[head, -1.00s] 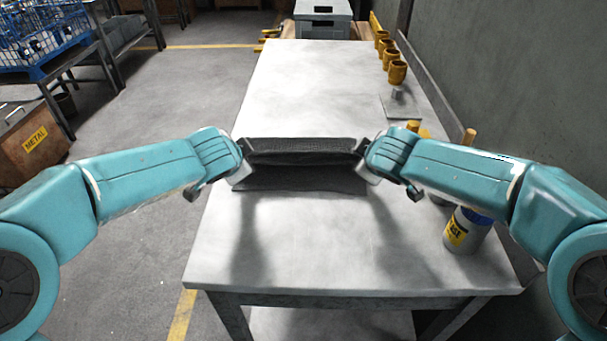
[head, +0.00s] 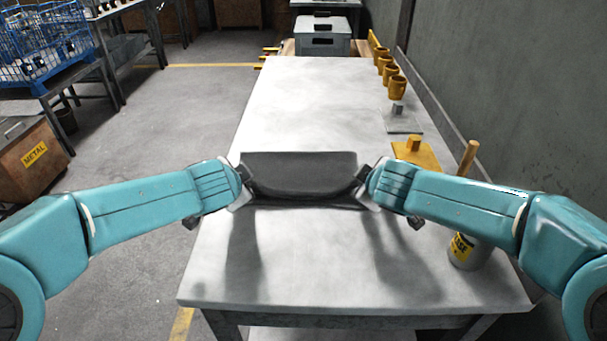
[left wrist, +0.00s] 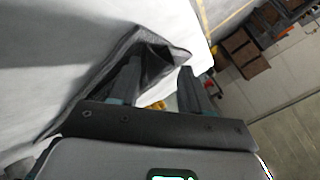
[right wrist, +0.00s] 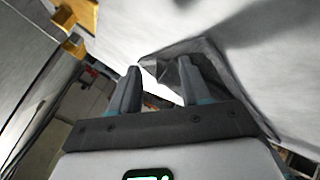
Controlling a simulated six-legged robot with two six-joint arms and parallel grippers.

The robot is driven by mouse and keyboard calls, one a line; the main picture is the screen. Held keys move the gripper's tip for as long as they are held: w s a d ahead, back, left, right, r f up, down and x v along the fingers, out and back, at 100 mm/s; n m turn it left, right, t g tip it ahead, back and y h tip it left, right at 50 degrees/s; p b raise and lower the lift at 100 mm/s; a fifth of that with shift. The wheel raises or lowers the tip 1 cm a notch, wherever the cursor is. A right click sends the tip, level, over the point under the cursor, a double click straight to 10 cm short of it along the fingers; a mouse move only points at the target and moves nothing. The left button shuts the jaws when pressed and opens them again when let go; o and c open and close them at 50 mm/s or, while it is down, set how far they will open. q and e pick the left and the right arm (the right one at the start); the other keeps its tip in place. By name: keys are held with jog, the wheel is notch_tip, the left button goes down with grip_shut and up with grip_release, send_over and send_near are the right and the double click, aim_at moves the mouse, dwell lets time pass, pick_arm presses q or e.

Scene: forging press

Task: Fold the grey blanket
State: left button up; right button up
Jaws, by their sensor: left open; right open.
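The dark grey blanket (head: 300,168) lies across the middle of the table, with its near edge sagging in a curve over a darker layer or shadow. My left gripper (head: 243,188) is at its left end and my right gripper (head: 364,187) at its right end. In the left wrist view a raised, folded corner of the blanket (left wrist: 118,62) reaches to the open fingers (left wrist: 161,67). In the right wrist view the blanket's edge (right wrist: 208,55) rises behind the open fingers (right wrist: 160,67). Whether the fingers touch the cloth is unclear.
The white table (head: 300,100) is clear beyond and in front of the blanket. Yellow cups (head: 397,88) line its right side. A grey wall (head: 520,90) borders the right.

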pick_arm(q)
jog(key=r, duration=0.1)
jog(key=s+r, duration=0.1)
jog(key=shift+r, duration=0.35)
pick_arm(e)
jog(key=r, duration=0.1)
jog(key=s+r, duration=0.1)
jog(key=shift+r, duration=0.35)
pick_arm(q)
jog(key=w+r+v, duration=0.1)
jog(key=v, duration=0.6)
jog(key=shift+s+r, duration=0.25)
jog(key=shift+r, duration=0.1)
pick_arm(e)
jog(key=w+r+v, duration=0.1)
jog(key=v, duration=0.6)
jog(key=shift+s+r, duration=0.25)
jog(key=shift+r, duration=0.1)
